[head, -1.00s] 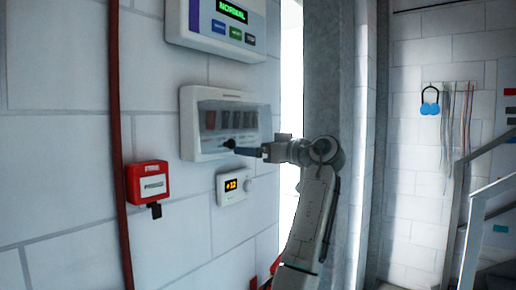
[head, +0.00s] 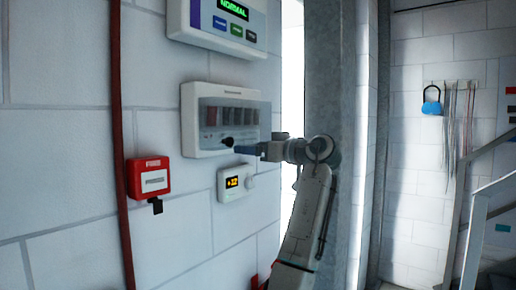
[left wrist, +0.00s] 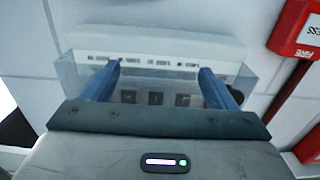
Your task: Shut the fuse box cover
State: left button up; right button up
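The fuse box (head: 189,120) is a white case on the block wall. Its clear, grey-tinted cover (head: 258,108) lies over a row of dark fuses and looks about flush in the head view; I cannot tell whether it is fully shut. In the left wrist view the clear cover (left wrist: 268,78) spans the case (left wrist: 160,42). My left gripper (head: 240,150) is at the box's lower right edge. In the left wrist view its blue fingers (left wrist: 158,82) are apart with nothing gripped; contact is unclear. A dark round knob shows behind one finger. My right gripper is out of view.
A panel reading NORMAL (head: 218,36) hangs above the box. A red call point (head: 149,178) and a red pipe (head: 118,150) are to the left. A grey column (head: 335,70) stands to the right.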

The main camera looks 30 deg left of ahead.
pick_arm(q)
jog(key=shift+o, duration=1.2)
jog(key=shift+a, duration=0.15)
jog(key=d+b, duration=0.3)
jog(key=d, duration=0.8)
jog(key=shift+s+b, duration=0.4)
